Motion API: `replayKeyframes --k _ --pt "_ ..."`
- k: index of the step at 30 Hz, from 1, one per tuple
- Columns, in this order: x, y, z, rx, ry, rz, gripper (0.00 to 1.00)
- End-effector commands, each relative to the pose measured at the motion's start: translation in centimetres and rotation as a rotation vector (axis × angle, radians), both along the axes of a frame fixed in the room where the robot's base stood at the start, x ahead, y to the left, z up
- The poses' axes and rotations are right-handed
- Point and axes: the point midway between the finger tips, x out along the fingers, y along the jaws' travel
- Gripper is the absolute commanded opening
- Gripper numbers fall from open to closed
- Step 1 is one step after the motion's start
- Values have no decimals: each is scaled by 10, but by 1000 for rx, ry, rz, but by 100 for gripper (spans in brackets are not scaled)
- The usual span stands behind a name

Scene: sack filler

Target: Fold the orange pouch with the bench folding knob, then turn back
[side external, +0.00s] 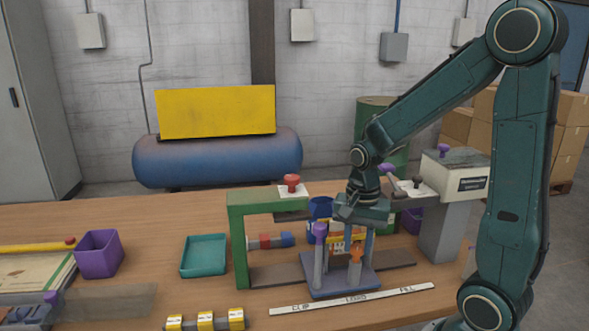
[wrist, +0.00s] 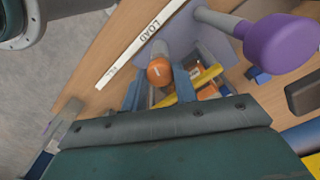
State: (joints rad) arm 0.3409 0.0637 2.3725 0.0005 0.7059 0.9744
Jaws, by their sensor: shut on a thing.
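My gripper (side external: 350,245) points down over a blue-grey fixture plate (side external: 343,284), among its posts. Orange patches with a pale label (wrist: 208,92) show beside the right finger in the wrist view. A purple-topped knob (side external: 320,231) stands to the left. The exact grip contact is unclear.
A green frame with a red knob (side external: 292,183) stands left of the fixture, and a grey machine (side external: 448,215) stands right. A teal tray (side external: 204,256) and purple bin (side external: 99,255) are farther left. A white labelled strip (side external: 352,299) lies in front. Bare table separates the tray and bin.

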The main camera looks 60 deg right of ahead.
Motion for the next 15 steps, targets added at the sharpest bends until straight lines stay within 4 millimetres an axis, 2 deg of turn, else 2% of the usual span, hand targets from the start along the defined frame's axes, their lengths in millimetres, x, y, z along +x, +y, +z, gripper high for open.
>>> replayKeyframes --k 8,15 --pt "0 0 0 0 -1 70 6" --pt "0 0 0 0 -1 230 6"
